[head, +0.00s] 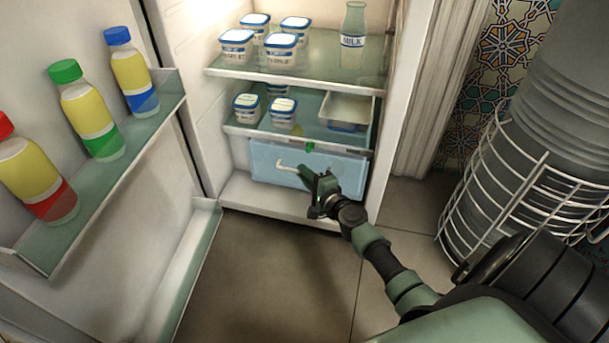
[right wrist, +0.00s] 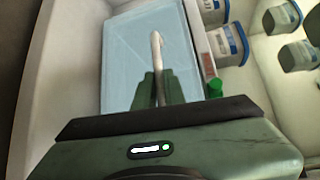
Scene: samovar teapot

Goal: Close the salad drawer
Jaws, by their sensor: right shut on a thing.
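The salad drawer (head: 264,160) is a pale blue, see-through box at the bottom of the open fridge, under the lowest shelf. Its front also fills the upper middle of the right wrist view (right wrist: 128,50). A white bar handle (head: 290,166) is on the front, and it shows in the right wrist view (right wrist: 156,50). My right gripper (head: 310,178) is at the drawer front, its fingers shut on the handle. In the right wrist view the green fingers (right wrist: 157,92) lie on both sides of the bar. I cannot tell exactly how far the drawer stands out. My left gripper is not in view.
The fridge door (head: 120,235) stands open at left, with several bottles on its shelf (head: 110,170). Yoghurt pots and a milk bottle (head: 353,35) stand on the shelves above the drawer. A wire rack (head: 520,190) stands at right. The floor before the fridge is clear.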

